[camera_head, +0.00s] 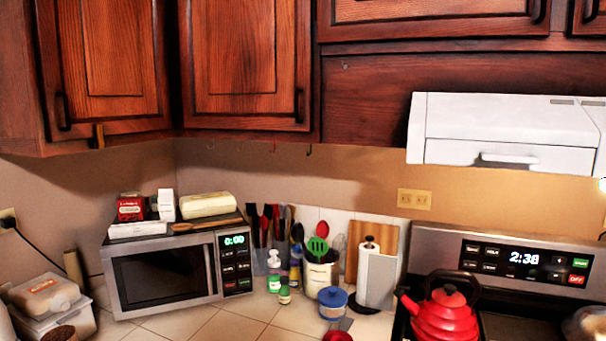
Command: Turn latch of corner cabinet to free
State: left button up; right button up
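The upper cabinets are reddish-brown wood. At the left, a cabinet door (112,50) is closed and has a dark vertical handle (63,111) near its lower left. A small latch (98,136), brass-coloured with a dark part, sits upright at the lower edge of this door, right of the handle. It seems to overlap the door's bottom edge; its fine detail is too small to tell. Beside it, across the corner, a second closed door (243,60) has a dark handle (299,105) at its lower right. Neither of my grippers shows in the head view.
Below the cabinets, a microwave (165,275) stands on the tiled counter with boxes and a wrapped loaf (208,205) on top. Utensil holders, jars and a paper towel roll (378,280) stand right of it. A white range hood (505,132) juts out above the stove with a red kettle (445,315).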

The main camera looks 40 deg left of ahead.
aim_at(98, 128)
jog(key=u, duration=1.05)
